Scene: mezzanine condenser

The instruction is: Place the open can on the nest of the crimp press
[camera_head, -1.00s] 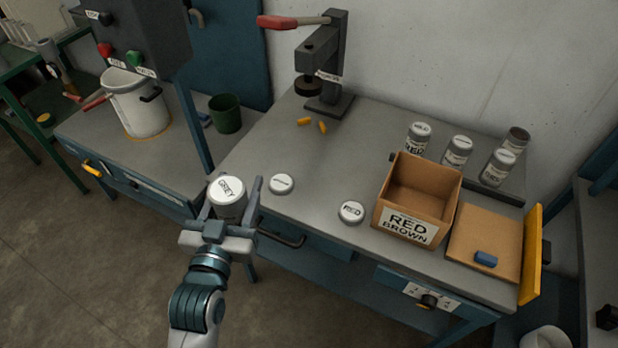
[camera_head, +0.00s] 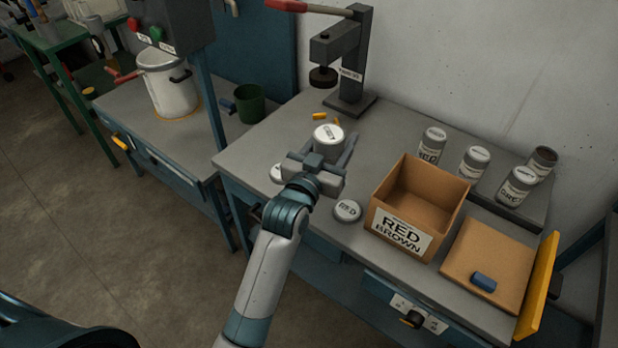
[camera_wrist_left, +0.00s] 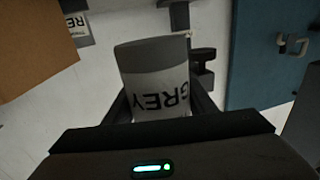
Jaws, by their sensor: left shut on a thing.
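In the left wrist view the can (camera_wrist_left: 158,85) shows a GREY label, upside down, between the fingers. The crimp press (camera_head: 352,58) stands at the back of the table, with a red-tipped lever and a round dark ram (camera_head: 323,77) above its base (camera_head: 350,103). The held can is in front of the press and apart from it. My right gripper is not in view.
An open RED BROWN box (camera_head: 402,238) stands right of the gripper. A RED lid (camera_head: 346,210) and a partly hidden pale disc (camera_head: 276,173) lie near the front edge. Several cans (camera_head: 475,163) stand behind the box. Yellow pieces (camera_head: 320,116) lie near the press base.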

